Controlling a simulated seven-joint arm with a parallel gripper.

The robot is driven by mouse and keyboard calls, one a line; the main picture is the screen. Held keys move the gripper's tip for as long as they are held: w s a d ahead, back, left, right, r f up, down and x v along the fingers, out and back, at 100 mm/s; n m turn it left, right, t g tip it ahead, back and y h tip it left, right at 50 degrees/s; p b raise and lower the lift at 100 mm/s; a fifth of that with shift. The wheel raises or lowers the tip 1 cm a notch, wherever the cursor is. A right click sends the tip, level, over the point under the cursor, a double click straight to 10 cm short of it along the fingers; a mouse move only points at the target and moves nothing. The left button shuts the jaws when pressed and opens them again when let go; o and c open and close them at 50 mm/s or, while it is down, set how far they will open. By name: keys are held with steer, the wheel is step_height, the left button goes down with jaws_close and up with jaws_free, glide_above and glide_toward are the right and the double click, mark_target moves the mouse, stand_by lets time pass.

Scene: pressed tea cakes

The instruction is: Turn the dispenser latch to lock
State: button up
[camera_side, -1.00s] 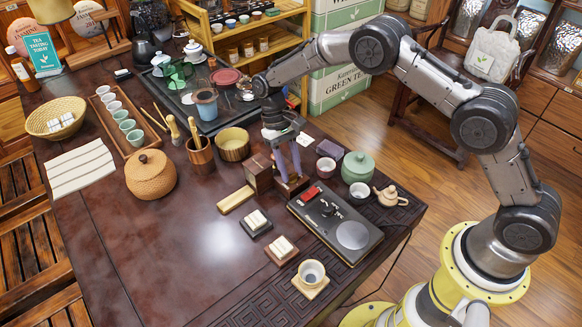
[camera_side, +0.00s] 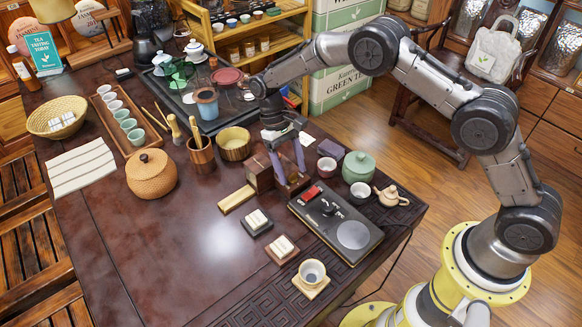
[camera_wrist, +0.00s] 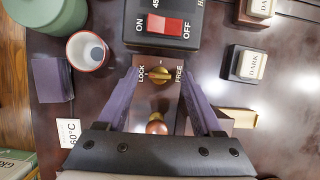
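The dispenser is a dark wooden block (camera_side: 258,173) with a low base, in the middle of the table. In the wrist view its brown plate carries a brass latch knob (camera_wrist: 160,75) between the words LOCK at left and FREE at right. Which word the knob points to is hard to tell. A round copper-coloured knob (camera_wrist: 156,124) sits below it. My gripper (camera_wrist: 158,82) is open, with its purple fingers on either side of the latch and gaps showing. In the side view my gripper (camera_side: 290,170) points down over the dispenser base, and its fingers hide the latch.
A black scale (camera_side: 335,222) with a red ON/OFF switch (camera_wrist: 165,27) lies right beside the dispenser. The table's front left is clear.

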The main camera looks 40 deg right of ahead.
steer(key=v, duration=1.3)
steer(key=shift+r, duration=0.35)
steer(key=shift+w, duration=0.1)
